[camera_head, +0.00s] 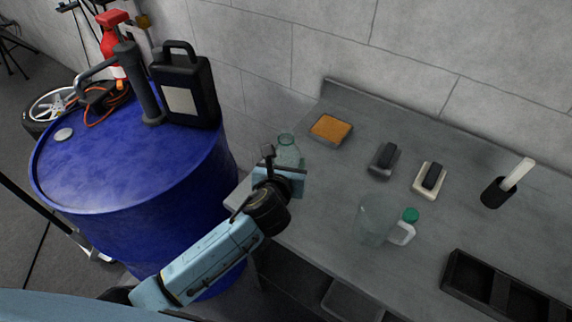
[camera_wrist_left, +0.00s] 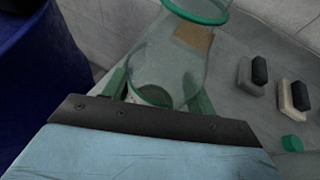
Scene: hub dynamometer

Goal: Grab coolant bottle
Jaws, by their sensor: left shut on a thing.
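A clear, green-tinted bottle (camera_head: 287,150) with a green rim stands at the left end of the grey bench. In the left wrist view the bottle (camera_wrist_left: 165,65) is large, see-through and tilted in the picture, with its ring-like green rim at the top. My left gripper (camera_head: 279,172) is shut on this bottle, with a finger on either side low on its body. The gripper hides the bottle's lower part in the head view. No label shows on it. My right gripper is in neither view.
A blue drum (camera_head: 130,185) left of the bench carries a black jug (camera_head: 185,88) and a hand pump (camera_head: 140,85). The bench holds an orange-topped block (camera_head: 331,129), two brushes, a clear jug (camera_head: 375,218), a green cap (camera_head: 410,215) and a black tray (camera_head: 510,295).

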